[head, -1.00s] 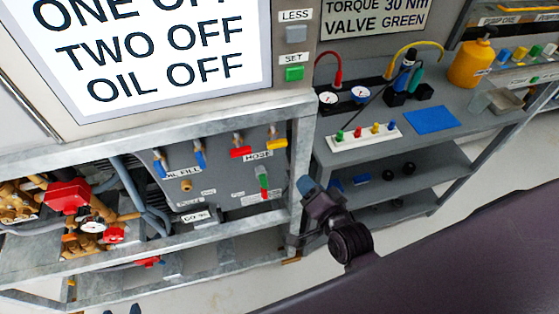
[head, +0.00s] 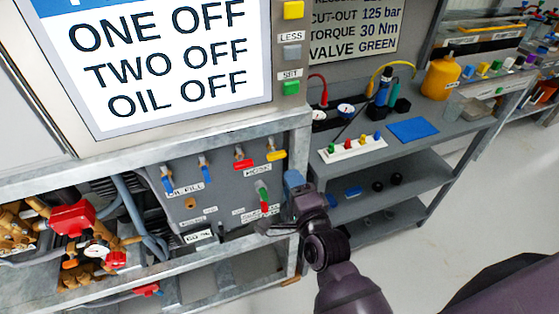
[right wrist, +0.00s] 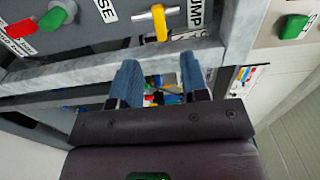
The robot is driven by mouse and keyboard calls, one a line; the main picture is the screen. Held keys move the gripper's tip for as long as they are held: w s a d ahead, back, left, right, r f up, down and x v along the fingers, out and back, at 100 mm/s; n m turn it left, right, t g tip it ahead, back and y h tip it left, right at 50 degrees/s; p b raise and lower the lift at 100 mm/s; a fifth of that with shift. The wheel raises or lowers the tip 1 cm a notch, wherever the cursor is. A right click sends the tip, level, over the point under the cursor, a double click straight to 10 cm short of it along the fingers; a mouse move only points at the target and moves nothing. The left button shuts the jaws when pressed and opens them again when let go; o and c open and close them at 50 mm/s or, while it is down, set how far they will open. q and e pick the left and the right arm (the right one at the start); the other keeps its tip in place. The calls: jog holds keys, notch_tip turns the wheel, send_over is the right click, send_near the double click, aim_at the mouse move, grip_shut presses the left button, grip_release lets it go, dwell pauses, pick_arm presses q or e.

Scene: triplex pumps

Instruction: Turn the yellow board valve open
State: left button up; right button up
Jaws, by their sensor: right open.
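The yellow board valve (head: 276,156) is at the upper right of the grey valve board (head: 222,205), just right of the red-handled valve (head: 243,164). In the right wrist view the yellow handle (right wrist: 160,24) is at the top, on a pale metal stem, beside a PUMP label. My right gripper (head: 293,182) is by the frame post, below and right of the yellow valve. In the right wrist view its two blue fingers (right wrist: 159,80) are apart with nothing held between them. They are apart from the handle. My left gripper is out of view.
A galvanised frame rail (right wrist: 70,72) runs close to my fingers. Blue-handled valves (head: 204,166) and a green valve (head: 262,190) share the board. Grey shelving (head: 400,165) with gauges and small parts stands to the right. The floor (head: 480,190) there is clear.

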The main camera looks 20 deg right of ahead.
aim_at(278, 158)
jog(key=shift+w+a, duration=0.2)
jog(key=shift+w, duration=4.1)
grip_shut()
